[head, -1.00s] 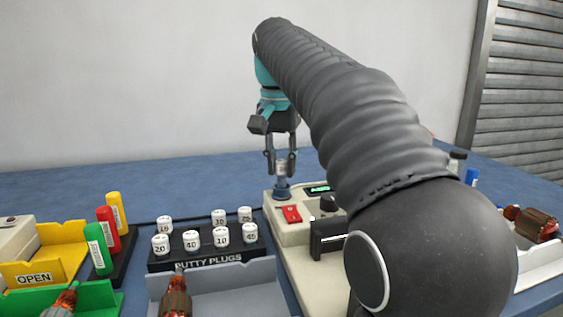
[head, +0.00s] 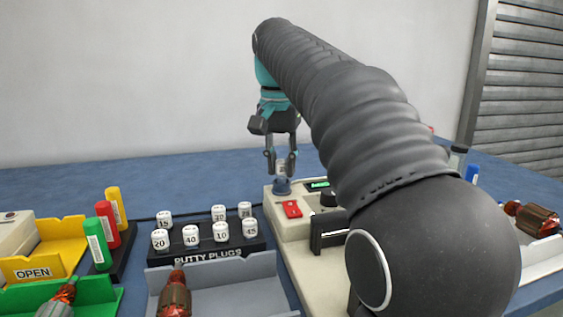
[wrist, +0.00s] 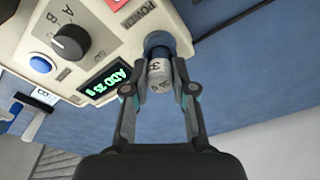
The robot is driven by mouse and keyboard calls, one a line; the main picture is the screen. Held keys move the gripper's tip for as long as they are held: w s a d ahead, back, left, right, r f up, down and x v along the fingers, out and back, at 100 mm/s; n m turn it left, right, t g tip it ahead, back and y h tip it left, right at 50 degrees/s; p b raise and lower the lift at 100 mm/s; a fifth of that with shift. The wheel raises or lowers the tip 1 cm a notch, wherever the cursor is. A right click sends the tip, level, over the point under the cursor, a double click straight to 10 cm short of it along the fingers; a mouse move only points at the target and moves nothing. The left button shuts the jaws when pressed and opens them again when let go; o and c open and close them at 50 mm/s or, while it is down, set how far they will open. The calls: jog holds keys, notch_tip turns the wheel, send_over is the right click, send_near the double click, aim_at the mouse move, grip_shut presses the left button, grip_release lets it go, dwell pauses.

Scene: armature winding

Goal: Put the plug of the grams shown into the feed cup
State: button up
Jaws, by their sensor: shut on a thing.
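My gripper (head: 281,168) is shut on a white putty plug (wrist: 160,78), upright over the feed cup (head: 282,187). The plug's printed number is partly hidden and hard to read. In the wrist view the blue feed cup (wrist: 158,42) is right beyond the plug's end, at the corner of the cream machine. I cannot tell whether the plug is inside the cup's mouth or just above it. The machine's green display (wrist: 108,80) reads "ADD" and a number that looks like 35 g.
The black putty plugs rack (head: 207,247) holds several white numbered plugs. A red power switch (head: 292,209) and a dark knob (wrist: 70,43) are on the machine. Coloured tubes (head: 105,222) and a grey tray (head: 230,285) stand to the left. Blue table behind the cup is clear.

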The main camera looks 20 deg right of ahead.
jog(key=shift+f, duration=0.35)
dwell(0.3)
jog(key=o, duration=1)
jog(key=shift+c, duration=0.2)
jog(key=shift+r, duration=0.1)
notch_tip(320, 180, up, 7)
jog(key=shift+s+a+r, duration=0.15)
jog(key=shift+s+a, duration=0.1)
jog(key=shift+s, duration=0.1)
